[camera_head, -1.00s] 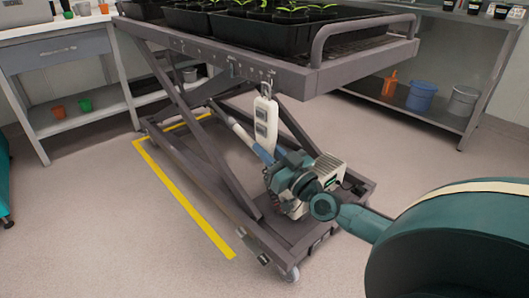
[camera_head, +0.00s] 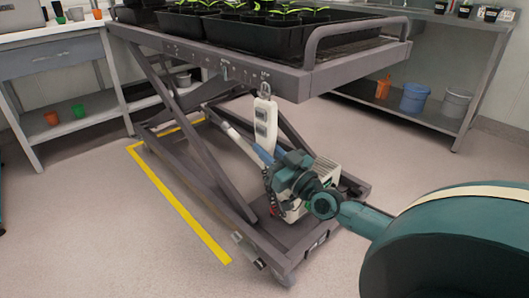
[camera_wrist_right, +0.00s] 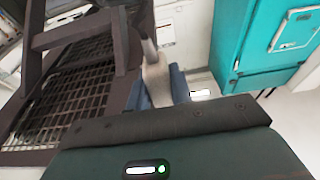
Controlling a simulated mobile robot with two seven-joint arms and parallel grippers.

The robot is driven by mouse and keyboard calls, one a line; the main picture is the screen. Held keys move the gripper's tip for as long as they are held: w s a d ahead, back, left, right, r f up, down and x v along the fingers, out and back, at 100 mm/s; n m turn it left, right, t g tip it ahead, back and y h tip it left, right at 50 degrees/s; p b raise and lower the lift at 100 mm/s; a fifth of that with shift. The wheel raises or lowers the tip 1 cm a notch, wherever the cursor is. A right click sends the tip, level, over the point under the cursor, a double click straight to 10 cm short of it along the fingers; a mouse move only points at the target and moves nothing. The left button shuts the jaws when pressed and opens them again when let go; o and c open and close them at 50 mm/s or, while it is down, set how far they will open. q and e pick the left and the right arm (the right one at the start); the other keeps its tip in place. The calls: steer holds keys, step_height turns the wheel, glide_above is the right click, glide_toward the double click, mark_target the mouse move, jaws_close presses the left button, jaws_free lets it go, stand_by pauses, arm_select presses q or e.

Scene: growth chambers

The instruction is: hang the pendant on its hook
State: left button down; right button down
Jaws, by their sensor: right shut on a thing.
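The pendant (camera_head: 265,122) is a white handset with grey panels, hanging nearly upright just below the near rail of the lift cart (camera_head: 185,50). A metal loop (camera_head: 265,89) tops it, close to the small hook area (camera_head: 264,76) on the rail. I cannot tell whether the loop is on the hook. My right gripper (camera_head: 265,154) has its blue fingers shut on the pendant's lower end. In the right wrist view, the blue fingers (camera_wrist_right: 158,88) flank the pale pendant (camera_wrist_right: 156,75). My left gripper is not in view.
Black plant trays (camera_head: 250,30) sit on the cart top. A pale motor unit (camera_head: 327,172) stands on its base behind my wrist. Yellow floor tape (camera_head: 180,203) runs along the cart's left. A shelf with a blue bucket (camera_head: 415,98) stands at the back right.

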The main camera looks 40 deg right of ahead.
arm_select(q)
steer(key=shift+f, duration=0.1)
